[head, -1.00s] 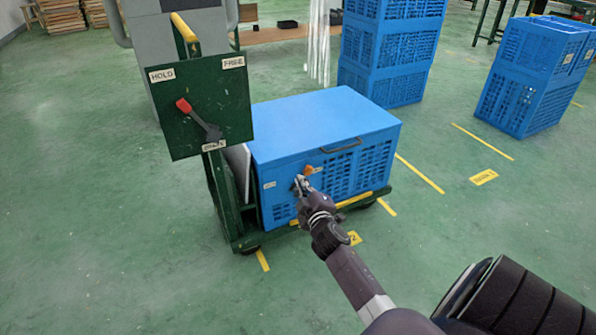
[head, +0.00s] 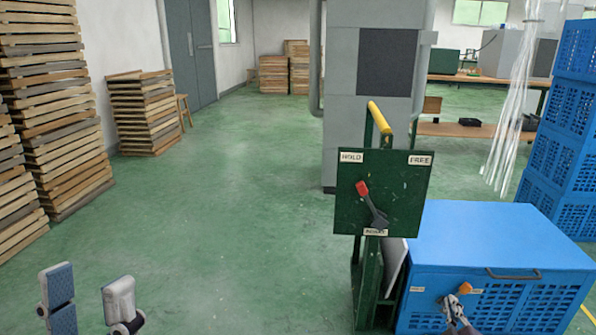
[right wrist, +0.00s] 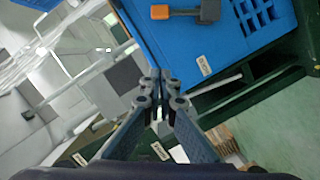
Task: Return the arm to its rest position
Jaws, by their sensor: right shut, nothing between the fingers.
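My right gripper (head: 452,299) is at the front of a blue lidded crate (head: 490,232), close to an orange-tipped latch (head: 466,288). In the right wrist view its fingers (right wrist: 164,76) meet with nothing between them, and the orange latch (right wrist: 160,12) lies beyond the tips. Whether the gripper touches the crate is unclear. My left gripper (head: 88,280) is at the lower left of the head view, its two fingers apart and empty, over the floor.
The crate stands on a green cart. A green panel (head: 400,215) on it has a red-tipped lever (head: 363,190) between HOLD and FREE labels. Blue crates (head: 565,150) stand at right, wooden pallets (head: 50,120) at left. The middle floor is clear.

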